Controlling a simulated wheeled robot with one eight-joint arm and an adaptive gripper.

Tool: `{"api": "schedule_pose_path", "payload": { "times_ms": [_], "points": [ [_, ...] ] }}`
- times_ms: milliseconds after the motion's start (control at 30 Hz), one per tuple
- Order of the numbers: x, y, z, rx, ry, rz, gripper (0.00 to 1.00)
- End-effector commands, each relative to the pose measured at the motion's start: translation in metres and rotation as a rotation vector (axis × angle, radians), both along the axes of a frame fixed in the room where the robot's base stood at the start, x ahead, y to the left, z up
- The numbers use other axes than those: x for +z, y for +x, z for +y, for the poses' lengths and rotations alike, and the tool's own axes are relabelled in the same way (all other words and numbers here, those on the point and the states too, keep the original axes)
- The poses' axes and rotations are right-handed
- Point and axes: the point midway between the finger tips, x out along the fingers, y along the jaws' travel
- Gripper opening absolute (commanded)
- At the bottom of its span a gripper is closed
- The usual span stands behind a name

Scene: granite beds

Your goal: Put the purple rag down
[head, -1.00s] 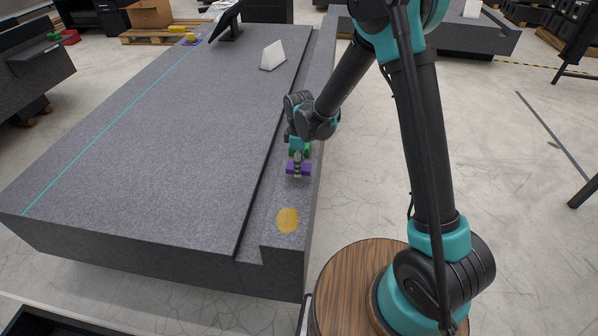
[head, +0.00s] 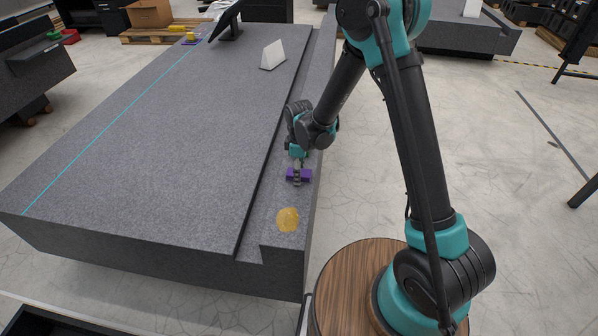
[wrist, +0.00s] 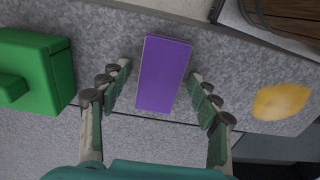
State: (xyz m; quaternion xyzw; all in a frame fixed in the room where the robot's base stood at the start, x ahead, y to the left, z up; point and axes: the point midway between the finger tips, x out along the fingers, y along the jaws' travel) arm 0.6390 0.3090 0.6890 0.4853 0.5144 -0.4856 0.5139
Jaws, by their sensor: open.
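The purple rag (wrist: 163,74) is a flat purple rectangle on the lower granite ledge along the bed's right side. It also shows in the head view (head: 299,176), partly hidden by my gripper. My gripper (wrist: 158,92) is open in the wrist view, with one finger on each side of the rag and a visible gap on both sides. In the head view my gripper (head: 299,170) is right over the rag. I cannot tell its exact height above the ledge.
A green block (wrist: 36,72) stands left of the rag in the wrist view. A yellow round patch (head: 288,220) lies on the ledge nearer the front. The granite bed (head: 150,150) has a broad bare top. A white wedge (head: 272,55) and a dark stand (head: 228,24) are farther back.

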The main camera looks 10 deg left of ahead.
Motion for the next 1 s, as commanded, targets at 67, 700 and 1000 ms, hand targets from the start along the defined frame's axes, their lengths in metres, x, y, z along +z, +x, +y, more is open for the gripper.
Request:
{"api": "schedule_pose_path", "payload": {
  "times_ms": [67,700,1000],
  "points": [
    [0.0,0.0,0.0,0.0,0.0,0.0,0.62],
    [0.095,0.0,-0.001,0.0,0.0,0.0,0.62],
    [0.122,0.0,0.0,0.0,0.0,0.0,0.62]
  ]
}}
